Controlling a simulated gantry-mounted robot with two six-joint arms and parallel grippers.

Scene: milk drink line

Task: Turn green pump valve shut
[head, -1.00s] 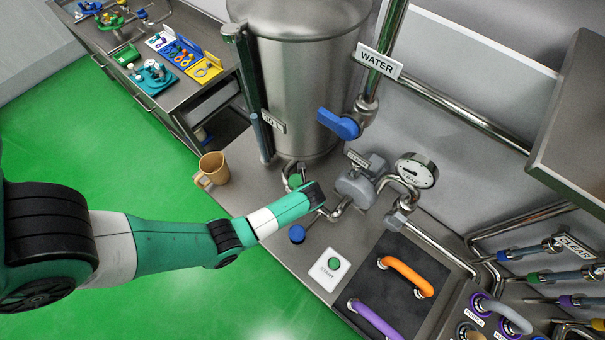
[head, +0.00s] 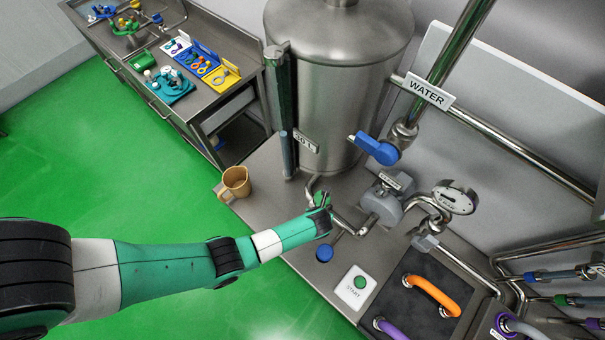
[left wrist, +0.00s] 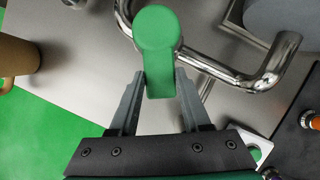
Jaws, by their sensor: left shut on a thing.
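The green pump valve (head: 321,198) sits on the pipe at the foot of the steel tank. In the left wrist view, its green handle (left wrist: 157,45) has a round head, and its lever points toward my gripper. My left gripper (left wrist: 159,82) is shut on this lever, one finger on each side. In the head view, my left gripper (head: 324,211) is at the valve and mostly hidden behind my own wrist. The grey pump (head: 382,205) stands to the right of the valve. My right gripper is out of view.
A tan mug (head: 236,182) stands left of the valve. A blue knob (head: 324,253) and a START button (head: 357,287) are in front. The blue water valve (head: 377,149), a gauge (head: 455,197) and curved steel pipes (left wrist: 285,55) are close by.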

